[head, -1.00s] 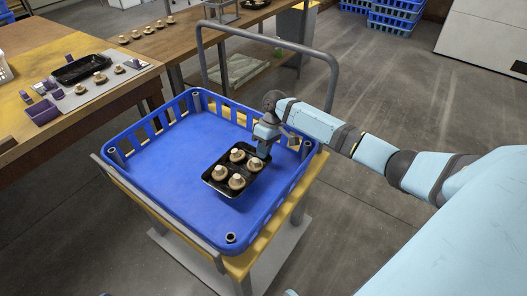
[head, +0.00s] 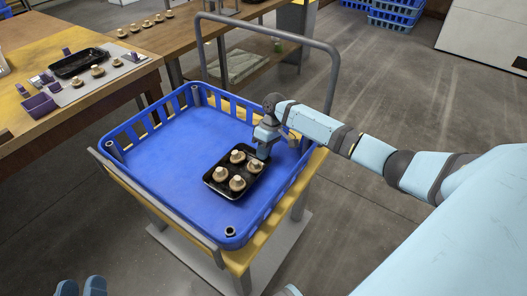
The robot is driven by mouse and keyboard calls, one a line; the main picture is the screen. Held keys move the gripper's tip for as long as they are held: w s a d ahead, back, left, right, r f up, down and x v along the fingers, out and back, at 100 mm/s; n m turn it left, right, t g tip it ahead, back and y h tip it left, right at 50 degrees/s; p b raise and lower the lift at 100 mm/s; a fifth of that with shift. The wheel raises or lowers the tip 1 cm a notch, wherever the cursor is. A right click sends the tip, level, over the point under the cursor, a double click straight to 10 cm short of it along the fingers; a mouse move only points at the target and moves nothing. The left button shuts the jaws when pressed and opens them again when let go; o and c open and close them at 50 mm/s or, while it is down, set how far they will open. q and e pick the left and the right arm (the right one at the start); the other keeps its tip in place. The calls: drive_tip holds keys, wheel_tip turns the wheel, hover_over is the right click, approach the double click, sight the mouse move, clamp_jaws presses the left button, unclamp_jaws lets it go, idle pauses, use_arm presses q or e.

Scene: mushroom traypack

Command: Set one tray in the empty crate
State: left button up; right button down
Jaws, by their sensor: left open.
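A black tray (head: 215,187) with several brown mushrooms lies inside the blue crate (head: 150,185), right of its middle, and seems to rest on the crate floor. My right gripper (head: 262,152) is at the tray's far right rim, its fingers closed on that edge; the fingertips are partly hidden. The crate holds nothing else that I can see. My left gripper (head: 80,288) shows only its two blue fingertips at the bottom left edge, apart and empty, away from the crate.
The crate stands on a yellow-topped cart with a grey hoop handle (head: 335,80). A wooden table (head: 60,125) at left holds another black tray (head: 80,64), loose mushrooms and a purple bin (head: 40,105). More blue crates (head: 395,15) are stacked at the back.

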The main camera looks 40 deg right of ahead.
use_arm(q)
drive_tip(key=shift+r, duration=0.1)
use_arm(e)
drive_tip(key=shift+f, duration=0.2)
drive_tip(key=c, duration=1.3)
unclamp_jaws()
drive_tip(key=shift+p+v, duration=0.55)
drive_tip(key=shift+v, duration=0.5)
use_arm(q)
drive_tip(key=s+a+f+g+y+p, duration=0.1)
drive_tip(key=a+f+g+y+p, duration=0.2)
drive_tip(key=f, duration=0.5)
drive_tip(key=shift+g, duration=0.4)
use_arm(e)
drive_tip(key=shift+v, duration=5.85)
use_arm(q)
drive_tip(key=shift+a, duration=0.1)
